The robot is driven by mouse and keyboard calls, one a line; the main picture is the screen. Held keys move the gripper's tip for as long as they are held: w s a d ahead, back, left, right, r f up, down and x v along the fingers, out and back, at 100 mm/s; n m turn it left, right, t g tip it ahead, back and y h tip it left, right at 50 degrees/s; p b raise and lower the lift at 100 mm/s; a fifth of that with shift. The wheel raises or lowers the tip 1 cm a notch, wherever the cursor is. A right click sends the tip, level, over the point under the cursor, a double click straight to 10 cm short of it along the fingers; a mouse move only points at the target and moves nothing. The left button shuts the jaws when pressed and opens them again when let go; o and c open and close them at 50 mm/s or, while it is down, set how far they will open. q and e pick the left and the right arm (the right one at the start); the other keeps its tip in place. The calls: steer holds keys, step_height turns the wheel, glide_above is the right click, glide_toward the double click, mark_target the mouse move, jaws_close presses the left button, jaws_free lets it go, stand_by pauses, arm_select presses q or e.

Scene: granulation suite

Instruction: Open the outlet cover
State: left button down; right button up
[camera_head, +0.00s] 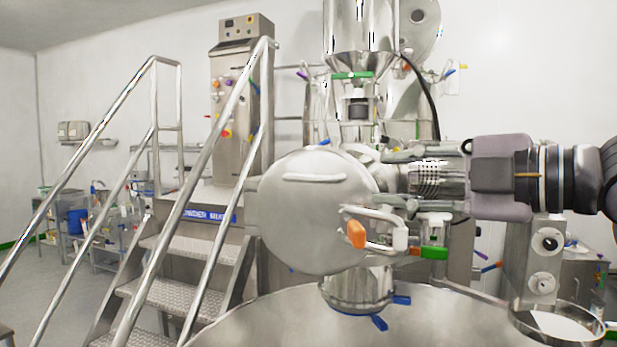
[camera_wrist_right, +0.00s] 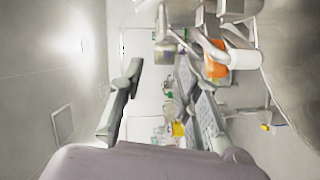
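The outlet cover (camera_head: 308,218) is a large round steel disc in the middle of the head view. It faces me and has a pale bar handle (camera_head: 314,177) near its top. A metal latch handle with an orange end (camera_head: 356,234) sits at its lower right; the orange part also shows in the wrist view (camera_wrist_right: 216,58). My right gripper (camera_head: 394,178) comes in from the right, at the cover's right edge and above the latch handle. In the wrist view its fingers (camera_wrist_right: 160,78) are wide apart with nothing between them. Contact with the cover cannot be told. My left gripper is out of view.
A large steel bowl (camera_head: 290,325) lies below the cover. Steel stairs (camera_head: 185,270) with handrails stand at the left. A control cabinet (camera_head: 240,105) stands behind. A green-ended handle (camera_head: 433,252) is just below my right gripper. A round tray (camera_head: 560,328) is at lower right.

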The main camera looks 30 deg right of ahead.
mark_target(314, 178)
steer(key=p+x, duration=0.5)
steer(key=x, duration=1)
steer(key=shift+p, duration=0.35)
steer(key=shift+w+a+f, duration=0.1)
steer(key=shift+w, duration=0.4)
steer(key=shift+s, duration=0.1)
steer(key=shift+c, duration=0.6)
jaws_close()
